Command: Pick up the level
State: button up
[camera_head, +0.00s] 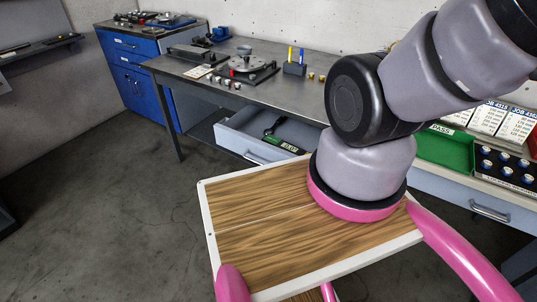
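I cannot clearly make out a level. An open grey drawer (238,141) under the workbench (215,77) holds a dark hand tool (272,128) and a small item with a pale green face (289,147); they are too small to identify for certain. On the bench stands a rotor disc (247,63) on a dark stand, with small parts around it. My arm rises from my wood-topped base and leaves the picture at the upper right. My gripper is out of view, and my arm hides part of the bench.
A blue cabinet (130,72) stands at the back left. A pen holder (294,69) is on the bench. At the right are a green PASS tray (444,150), a black rack of round parts (507,166) and job cards (503,121). The floor (95,210) at the left is clear.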

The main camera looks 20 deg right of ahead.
aim_at(268, 139)
jog(key=z, duration=0.35)
jog(key=i+j+z, duration=0.1)
jog(key=j+z, duration=0.45)
jog(key=z, duration=0.2)
jog(key=j+z, duration=0.45)
jog(key=j, duration=0.7)
jog(key=k+j+z, duration=0.15)
jog(key=j, duration=0.6)
jog(key=j+z, duration=0.1)
jog(key=j, duration=0.7)
